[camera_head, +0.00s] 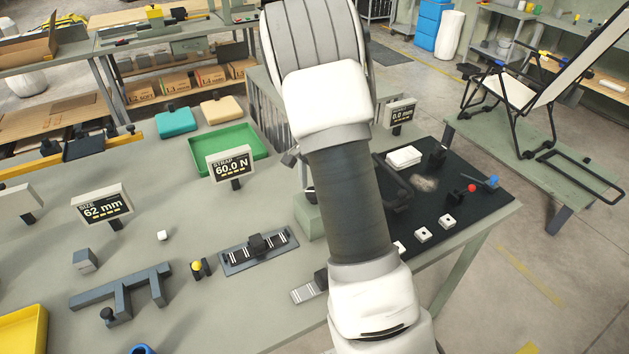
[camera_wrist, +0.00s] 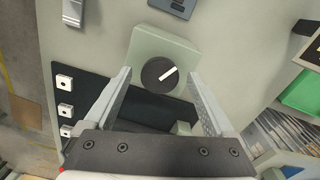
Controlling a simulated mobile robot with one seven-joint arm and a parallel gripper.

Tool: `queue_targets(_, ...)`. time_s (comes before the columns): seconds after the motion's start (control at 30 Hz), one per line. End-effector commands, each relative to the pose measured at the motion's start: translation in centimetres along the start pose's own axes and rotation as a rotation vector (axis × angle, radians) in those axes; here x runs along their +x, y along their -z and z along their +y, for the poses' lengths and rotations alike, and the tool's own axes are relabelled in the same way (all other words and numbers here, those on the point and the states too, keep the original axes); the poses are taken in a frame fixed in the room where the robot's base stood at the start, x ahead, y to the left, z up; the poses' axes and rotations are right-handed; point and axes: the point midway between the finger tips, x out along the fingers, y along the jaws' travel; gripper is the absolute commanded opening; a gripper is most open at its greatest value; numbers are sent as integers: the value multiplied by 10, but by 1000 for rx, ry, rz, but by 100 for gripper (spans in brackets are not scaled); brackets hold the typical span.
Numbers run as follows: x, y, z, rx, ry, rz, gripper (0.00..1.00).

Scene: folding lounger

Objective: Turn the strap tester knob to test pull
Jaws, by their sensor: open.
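The strap tester knob (camera_wrist: 158,75) is a round black dial with a white pointer bar, on a pale green box (camera_wrist: 148,46) in the wrist view. The pointer slants up to the right. My gripper (camera_wrist: 157,76) is open, one finger on each side of the knob in the picture; I cannot tell whether either touches it. In the head view my arm hides the knob and gripper; only part of the green box (camera_head: 308,214) shows. The strap display (camera_head: 231,163) reads 60.0 N.
A black mat (camera_head: 462,205) with several small white blocks lies right of my arm. A slotted strap plate (camera_head: 259,250) lies left of it. A green tray (camera_head: 215,147) and the size display (camera_head: 103,207), reading 62 mm, stand farther left. A folding lounger (camera_head: 545,85) stands on the right bench.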

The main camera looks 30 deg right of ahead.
Motion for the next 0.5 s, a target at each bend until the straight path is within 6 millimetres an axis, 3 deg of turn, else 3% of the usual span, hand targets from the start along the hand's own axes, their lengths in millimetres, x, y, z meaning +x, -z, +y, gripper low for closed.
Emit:
queue_targets(0.17, -17, 1, -1, 0, 4, 2, 89)
queue_targets(0.5, -97, 0, -1, 0, 6, 3, 89)
